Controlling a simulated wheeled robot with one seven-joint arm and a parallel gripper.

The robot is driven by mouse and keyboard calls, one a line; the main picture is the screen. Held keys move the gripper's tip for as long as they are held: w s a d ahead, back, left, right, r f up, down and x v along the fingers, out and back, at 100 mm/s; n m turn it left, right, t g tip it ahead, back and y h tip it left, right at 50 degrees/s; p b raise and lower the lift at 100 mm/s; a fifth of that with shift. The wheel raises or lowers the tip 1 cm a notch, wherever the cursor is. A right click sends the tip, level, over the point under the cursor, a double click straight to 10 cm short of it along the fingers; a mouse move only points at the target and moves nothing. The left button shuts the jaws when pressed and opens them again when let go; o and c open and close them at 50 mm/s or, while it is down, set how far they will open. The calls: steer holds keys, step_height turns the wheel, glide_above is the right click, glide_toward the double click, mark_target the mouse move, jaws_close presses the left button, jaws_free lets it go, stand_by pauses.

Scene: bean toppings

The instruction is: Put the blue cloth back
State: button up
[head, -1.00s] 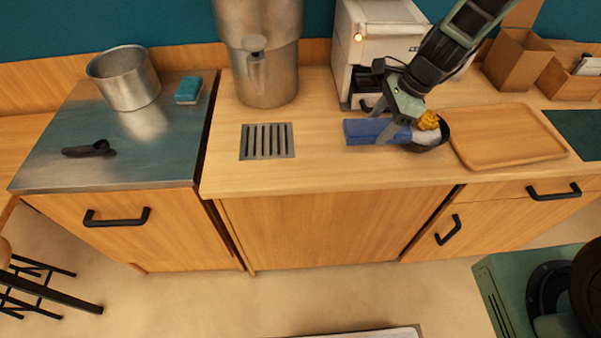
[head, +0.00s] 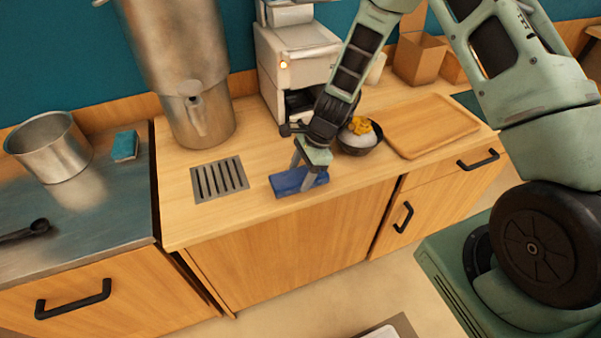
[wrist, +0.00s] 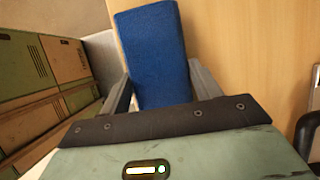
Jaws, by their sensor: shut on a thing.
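The blue cloth (head: 289,184) is a folded flat block at the front of the wooden counter, just left of and under my gripper (head: 309,176). In the wrist view the cloth (wrist: 153,50) stands out between the two grey fingers of my gripper (wrist: 160,90), which are shut on its near end. In the head view it is low over the counter near the front edge. I cannot tell whether its underside touches the counter.
A metal drain grate (head: 220,180) lies left of the cloth. A dark bowl (head: 361,139) with white and yellow contents stands behind and right. A wooden tray (head: 430,125) is further right. A large metal urn (head: 200,115) and a white machine (head: 293,60) stand behind.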

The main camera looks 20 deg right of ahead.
steer(key=shift+f, duration=0.5)
steer(key=shift+f, duration=0.2)
steer(key=o, duration=1)
steer(key=shift+c, duration=0.2)
steer(key=shift+r, duration=0.1)
